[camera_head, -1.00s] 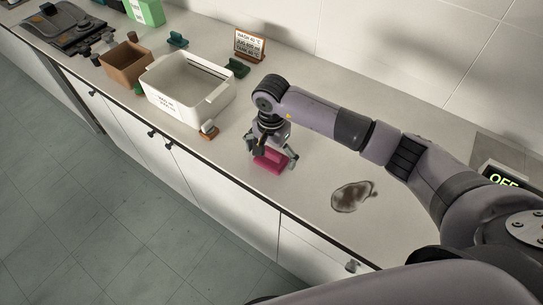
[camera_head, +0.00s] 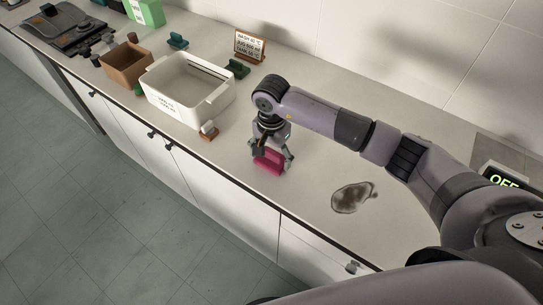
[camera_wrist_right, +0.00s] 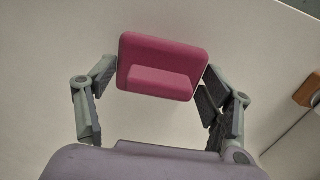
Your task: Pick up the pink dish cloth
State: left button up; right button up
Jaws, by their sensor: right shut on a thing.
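The pink dish cloth (camera_head: 268,163) is a block-like pink piece with a raised ridge, near the front edge of the counter. My right gripper (camera_head: 271,155) is above it, pointing down, with its fingers on both sides of it. In the right wrist view the cloth (camera_wrist_right: 160,68) sits between the two fingertips of the gripper (camera_wrist_right: 158,80), which is shut on it. I cannot tell whether the cloth is clear of the counter. My left gripper does not show.
A white labelled bin (camera_head: 184,92) and a brown box (camera_head: 127,65) stand to the left. A small sign (camera_head: 249,45) stands by the wall. A brown stain (camera_head: 352,196) marks the counter at right.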

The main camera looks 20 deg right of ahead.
notch_tip(320, 180, up, 12)
jog(key=b, duration=0.4)
notch_tip(320, 180, up, 6)
jog(key=r+b, duration=0.1)
send_over(272, 152)
jog(key=shift+s+a+r, duration=0.1)
jog(key=shift+r, duration=0.4)
jog(key=o, duration=0.3)
jog(key=c, duration=0.4)
